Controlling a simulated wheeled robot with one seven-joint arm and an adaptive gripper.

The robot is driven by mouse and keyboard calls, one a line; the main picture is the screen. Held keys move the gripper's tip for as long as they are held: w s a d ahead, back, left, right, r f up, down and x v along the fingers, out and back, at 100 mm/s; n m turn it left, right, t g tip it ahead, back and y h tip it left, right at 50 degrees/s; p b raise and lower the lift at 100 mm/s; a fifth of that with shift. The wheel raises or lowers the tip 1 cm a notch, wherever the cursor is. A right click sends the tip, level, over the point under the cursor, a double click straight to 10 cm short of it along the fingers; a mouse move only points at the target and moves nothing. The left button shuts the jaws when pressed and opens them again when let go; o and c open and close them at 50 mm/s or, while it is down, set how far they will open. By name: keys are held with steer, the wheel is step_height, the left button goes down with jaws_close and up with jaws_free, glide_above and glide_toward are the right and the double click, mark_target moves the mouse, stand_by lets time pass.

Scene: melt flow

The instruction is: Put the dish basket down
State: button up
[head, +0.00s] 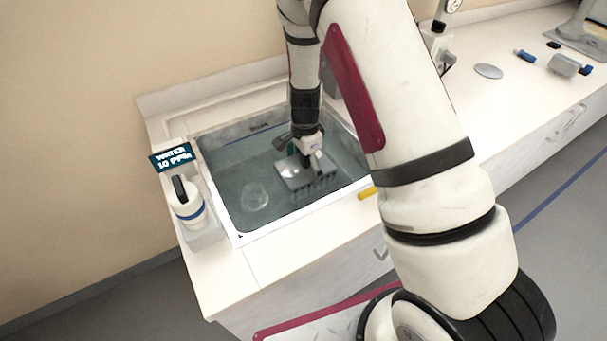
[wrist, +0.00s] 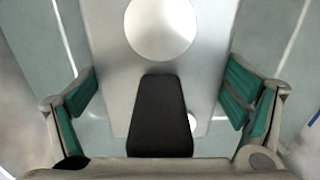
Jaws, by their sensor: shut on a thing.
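The dish basket (head: 297,180) is a grey, slotted holder inside the water-filled sink (head: 236,205), right of its middle. A pale round dish (head: 290,168) shows on it, and also as a bright disc in the wrist view (wrist: 161,28). My gripper (head: 309,150) reaches down into the sink and is shut on the dish basket. In the wrist view my gripper's green-padded fingers (wrist: 160,95) stand on either side of the grey basket (wrist: 120,75), with a black piece (wrist: 160,115) between them. Whether the basket touches the sink floor I cannot tell.
A clear round item (head: 254,195) lies in the sink's left part. A white jug (head: 186,203) stands left of the sink by a water sign (head: 171,157). A yellow object (head: 367,192) lies at the right rim. The right counter (head: 510,95) holds small items and has free room.

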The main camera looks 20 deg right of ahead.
mark_target(305, 174)
steer(key=shift+f, duration=1.9)
steer(key=o, duration=1.4)
steer(key=shift+f, duration=0.15)
steer(key=shift+c, duration=0.2)
